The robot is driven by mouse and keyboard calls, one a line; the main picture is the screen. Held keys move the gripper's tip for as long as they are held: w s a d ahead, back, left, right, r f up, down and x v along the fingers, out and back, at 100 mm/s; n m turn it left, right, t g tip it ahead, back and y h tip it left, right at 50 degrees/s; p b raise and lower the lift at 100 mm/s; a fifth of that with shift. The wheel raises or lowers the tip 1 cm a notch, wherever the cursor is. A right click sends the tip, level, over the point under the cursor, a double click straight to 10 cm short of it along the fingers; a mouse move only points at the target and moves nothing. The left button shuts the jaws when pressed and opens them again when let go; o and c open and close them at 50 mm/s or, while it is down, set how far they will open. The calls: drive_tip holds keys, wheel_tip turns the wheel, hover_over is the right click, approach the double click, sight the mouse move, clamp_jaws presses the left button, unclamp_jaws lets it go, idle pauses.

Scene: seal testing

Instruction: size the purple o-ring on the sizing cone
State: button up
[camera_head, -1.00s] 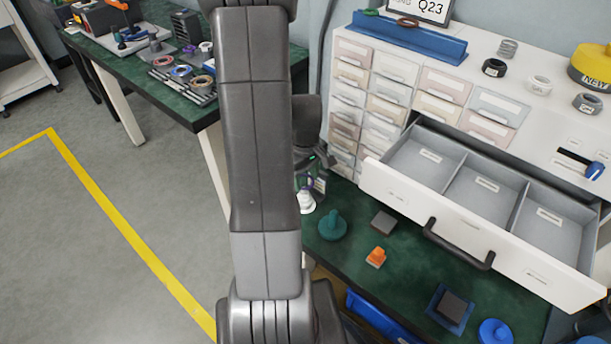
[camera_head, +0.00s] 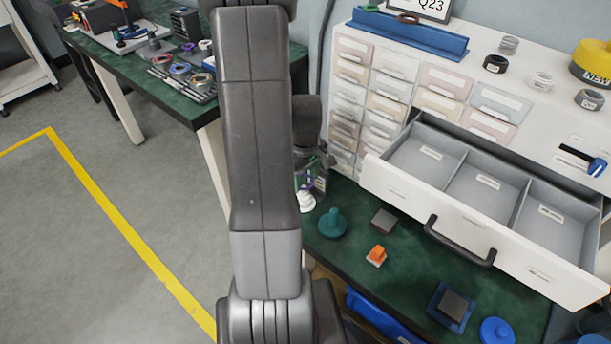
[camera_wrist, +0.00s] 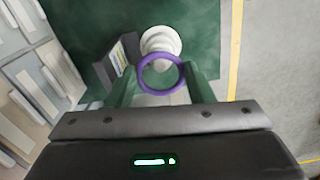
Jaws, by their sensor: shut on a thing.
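The purple o-ring (camera_wrist: 142,80) is gripped between the two green fingertips of my gripper (camera_wrist: 161,82) in the wrist view. The sizing cone (camera_wrist: 161,42) is white and stepped, and it stands on the green bench top beyond the ring. The ring overlaps the cone's near edge in this view; I cannot tell its height above the cone. In the head view the white cone (camera_head: 306,201) shows beside my arm, with a bit of purple (camera_head: 308,186) just above it. My arm hides most of the gripper there.
An open drawer (camera_head: 399,195) with empty compartments juts over the bench at right. A teal knobbed piece (camera_head: 332,226), an orange block (camera_head: 376,256) and a dark square block (camera_head: 383,220) stand near the cone. A dark box (camera_wrist: 121,56) stands left of the cone.

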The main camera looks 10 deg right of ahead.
sight(306, 192)
drive_tip(key=shift+f+b, duration=2.4)
drive_tip(key=shift+f, duration=0.8)
drive_tip(key=o, duration=1)
drive_tip(key=shift+r, duration=0.1)
wheel_tip(306, 192, up, 9)
drive_tip(key=p, duration=0.7)
